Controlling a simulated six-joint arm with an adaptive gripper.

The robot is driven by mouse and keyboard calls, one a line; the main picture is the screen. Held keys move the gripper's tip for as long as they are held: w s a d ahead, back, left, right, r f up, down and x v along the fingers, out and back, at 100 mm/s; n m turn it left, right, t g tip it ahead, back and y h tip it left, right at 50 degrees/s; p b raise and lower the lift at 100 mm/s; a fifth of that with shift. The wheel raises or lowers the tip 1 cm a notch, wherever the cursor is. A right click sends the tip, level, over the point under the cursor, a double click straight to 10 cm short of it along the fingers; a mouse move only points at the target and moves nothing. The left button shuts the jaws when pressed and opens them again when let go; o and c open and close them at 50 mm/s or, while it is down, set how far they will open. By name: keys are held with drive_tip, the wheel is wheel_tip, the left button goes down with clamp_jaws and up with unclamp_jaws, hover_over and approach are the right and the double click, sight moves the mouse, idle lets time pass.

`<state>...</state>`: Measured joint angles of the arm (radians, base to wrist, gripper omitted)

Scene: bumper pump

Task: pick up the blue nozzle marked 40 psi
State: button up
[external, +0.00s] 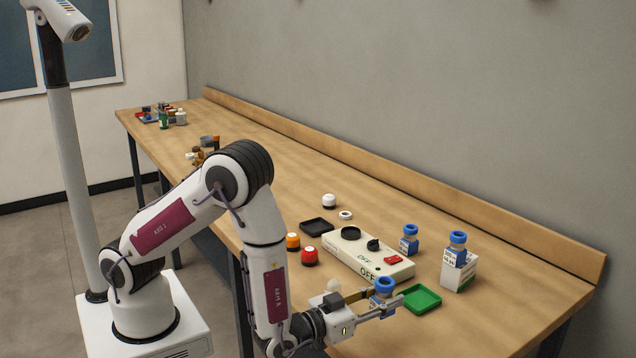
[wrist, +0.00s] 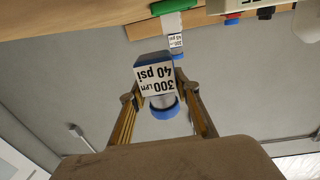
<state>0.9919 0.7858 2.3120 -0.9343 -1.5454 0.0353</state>
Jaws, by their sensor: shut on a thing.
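My gripper (external: 384,307) is shut on a blue nozzle (external: 383,287) at the front edge of the workbench. In the wrist view this nozzle (wrist: 157,84) sits between my two fingers (wrist: 160,108), and its white label reads 300 LPM, 40 psi, upside down. A second blue nozzle (external: 409,241) stands behind the pump box. A third blue nozzle (external: 457,250) is at the white carton farther right. One of these others shows behind the held one in the wrist view (wrist: 176,46), with a small label that seems to read 40 psi.
A green tray (external: 422,298) lies just right of the held nozzle. The cream pump box (external: 350,250) with its switches is behind. The white carton (external: 460,275) stands at right. Orange (external: 293,242) and red (external: 310,257) caps and a black tray (external: 317,227) are at left.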

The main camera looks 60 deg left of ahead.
sight(377, 288)
drive_tip(key=shift+r, duration=1.6)
